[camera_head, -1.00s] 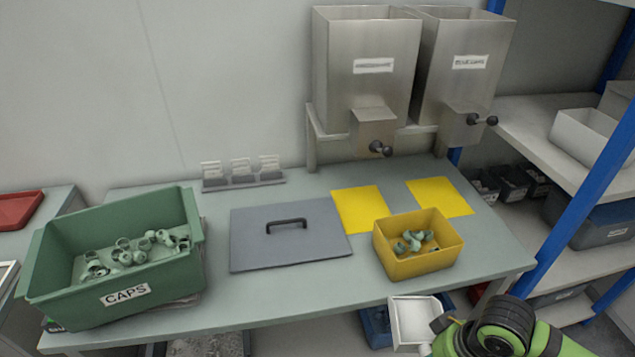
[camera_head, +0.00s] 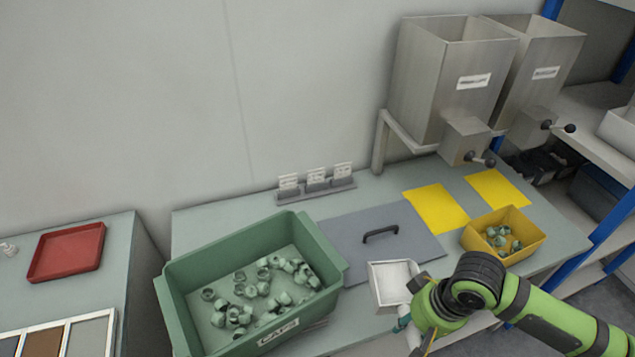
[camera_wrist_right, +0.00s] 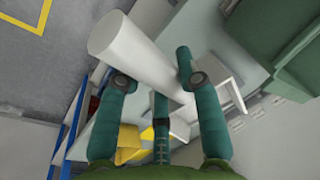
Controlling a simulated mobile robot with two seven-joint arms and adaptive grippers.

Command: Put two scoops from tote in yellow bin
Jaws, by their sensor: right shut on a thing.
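The green tote (camera_head: 180,300), labelled CAPS, stands at the table's left and holds several pale green caps (camera_head: 240,312). The yellow bin (camera_head: 520,254) stands at the right with several caps in it. My right gripper (camera_head: 408,322) is shut on a white scoop (camera_head: 388,284), between the tote and the bin by the table's front edge. The scoop's pan looks empty. In the right wrist view, the fingers (camera_wrist_right: 155,78) close around its white handle (camera_wrist_right: 135,52); the tote (camera_wrist_right: 300,55) shows at upper right and the bin (camera_wrist_right: 128,145) below. My left gripper is out of view.
A grey lid with a dark handle (camera_head: 335,240) lies between tote and bin. Two yellow mats (camera_head: 437,208) lie under metal hoppers (camera_head: 455,75). A small card stand (camera_head: 317,190) is at the wall. A red tray (camera_head: 67,252) sits on the left side table.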

